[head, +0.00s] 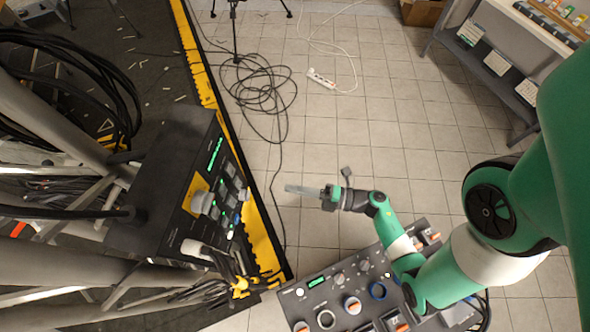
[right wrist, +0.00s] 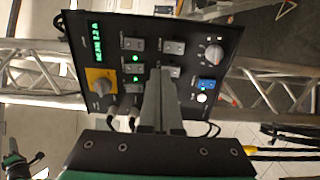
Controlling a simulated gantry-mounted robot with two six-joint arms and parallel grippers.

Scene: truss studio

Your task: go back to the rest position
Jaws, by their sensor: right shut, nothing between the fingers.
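My right gripper (head: 289,189) is in the middle of the head view, over the tiled floor, with its fingers pointing left. Its fingers (right wrist: 160,98) are together and empty in the right wrist view. The fingers point toward a black control panel (head: 172,185) on the truss, and a gap shows between them in the head view. The panel also shows behind the fingers in the right wrist view (right wrist: 147,48); they hide part of its lower middle. My left gripper cannot be made out in either view.
A second console (head: 318,282) with knobs stands at the bottom, beneath my right arm. Metal truss bars (head: 60,262) and black cables fill the left. A shelf (head: 487,62) stands at the upper right. A power strip (head: 321,78) and loose cables lie on the floor.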

